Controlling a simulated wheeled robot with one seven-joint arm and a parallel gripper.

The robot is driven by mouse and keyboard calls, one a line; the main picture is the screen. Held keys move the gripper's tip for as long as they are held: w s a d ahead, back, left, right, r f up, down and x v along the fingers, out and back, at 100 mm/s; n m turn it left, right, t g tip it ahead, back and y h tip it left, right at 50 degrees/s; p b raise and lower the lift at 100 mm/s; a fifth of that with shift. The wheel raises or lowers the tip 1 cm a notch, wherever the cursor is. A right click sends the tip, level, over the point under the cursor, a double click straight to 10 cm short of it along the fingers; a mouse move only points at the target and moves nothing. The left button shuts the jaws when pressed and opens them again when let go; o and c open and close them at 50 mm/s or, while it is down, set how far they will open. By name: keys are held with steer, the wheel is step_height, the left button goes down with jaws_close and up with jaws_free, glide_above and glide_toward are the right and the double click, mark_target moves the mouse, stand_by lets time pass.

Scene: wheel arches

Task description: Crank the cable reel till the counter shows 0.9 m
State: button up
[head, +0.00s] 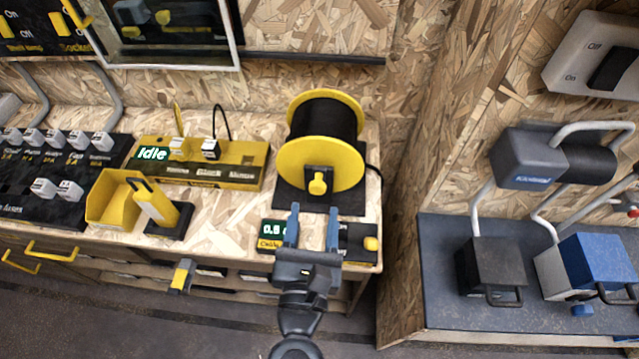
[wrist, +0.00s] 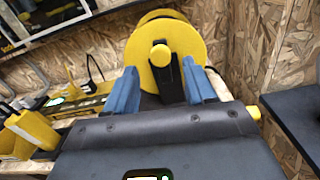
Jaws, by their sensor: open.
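The cable reel (head: 343,163) has yellow flanges and a black wound core, and stands on a black base on the wooden bench. Its yellow crank knob (head: 317,184) sits on a black crank arm at the front flange. The knob also shows in the wrist view (wrist: 160,55), beyond my fingers.
A yellow box labelled Idle (head: 215,177) and a yellow bin (head: 112,200) stand left of the reel. A yellow knob (head: 371,244) sits right of the counter. A wooden partition (head: 420,150) rises close on the right.

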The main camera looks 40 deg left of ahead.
mark_target(317, 191)
steer(key=x, duration=0.7)
steer(key=shift+p, duration=0.3)
jaws_close()
